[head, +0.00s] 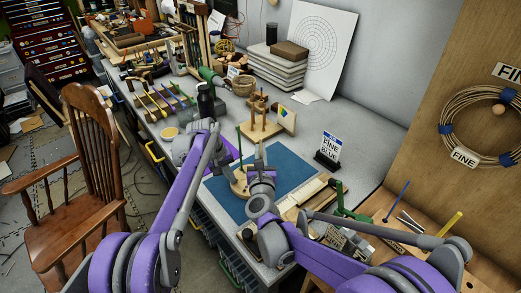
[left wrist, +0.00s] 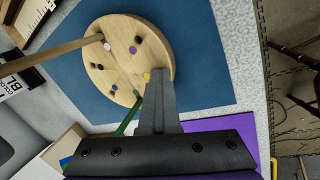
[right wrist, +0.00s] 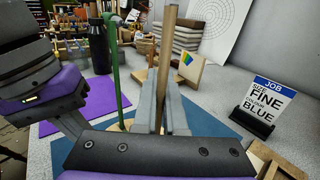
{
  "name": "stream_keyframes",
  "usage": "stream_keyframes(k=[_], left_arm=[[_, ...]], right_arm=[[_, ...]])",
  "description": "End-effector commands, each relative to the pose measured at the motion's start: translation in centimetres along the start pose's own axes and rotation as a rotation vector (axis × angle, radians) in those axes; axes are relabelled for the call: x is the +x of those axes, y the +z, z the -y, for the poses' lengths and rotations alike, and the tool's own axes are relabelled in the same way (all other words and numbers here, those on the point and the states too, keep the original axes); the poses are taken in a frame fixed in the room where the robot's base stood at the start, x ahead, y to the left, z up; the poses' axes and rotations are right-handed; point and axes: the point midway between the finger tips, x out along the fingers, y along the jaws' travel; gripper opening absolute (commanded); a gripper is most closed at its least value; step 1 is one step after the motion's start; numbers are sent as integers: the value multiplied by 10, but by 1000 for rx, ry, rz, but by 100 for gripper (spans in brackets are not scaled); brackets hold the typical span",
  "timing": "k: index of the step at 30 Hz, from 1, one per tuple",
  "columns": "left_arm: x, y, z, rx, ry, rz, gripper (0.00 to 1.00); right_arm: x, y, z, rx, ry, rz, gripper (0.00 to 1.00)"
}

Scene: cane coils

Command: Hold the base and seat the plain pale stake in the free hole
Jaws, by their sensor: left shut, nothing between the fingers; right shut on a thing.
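The round pale wooden base (left wrist: 118,75) lies on the blue mat, with several dark holes and coloured dots near them. It also shows in the head view (head: 238,187). My left gripper (left wrist: 160,75) is shut and empty, its tips at the base's rim by the yellow dot. My right gripper (right wrist: 163,105) is shut on the plain pale stake (right wrist: 167,50), which stands nearly upright. In the left wrist view the stake's (left wrist: 50,54) lower end is at the white dot; I cannot tell whether it is in a hole. A green stake (right wrist: 114,75) rises beside it.
The blue mat (head: 290,170) has free room right of the base. A FINE BLUE job sign (head: 330,147) stands behind it. A wooden peg stand (head: 260,128) and a black bottle (right wrist: 99,45) are farther back. A pale ruler-like strip (head: 305,190) lies at the mat's right.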

Motion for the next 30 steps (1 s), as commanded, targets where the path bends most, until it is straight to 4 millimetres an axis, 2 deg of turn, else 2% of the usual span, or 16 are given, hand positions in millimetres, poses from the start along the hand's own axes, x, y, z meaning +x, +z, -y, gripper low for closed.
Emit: stream_keyframes(k=[21, 22, 27, 30], left_arm=[[1, 0, 0, 0, -1, 0, 0], [1, 0, 0, 0, -1, 0, 0], [1, 0, 0, 0, -1, 0, 0], [1, 0, 0, 0, -1, 0, 0]], right_arm=[[0, -18, 0, 0, 0, 0, 0], [0, -18, 0, 0, 0, 0, 10], [0, -18, 0, 0, 0, 0, 40], [0, -18, 0, 0, 0, 0, 43]])
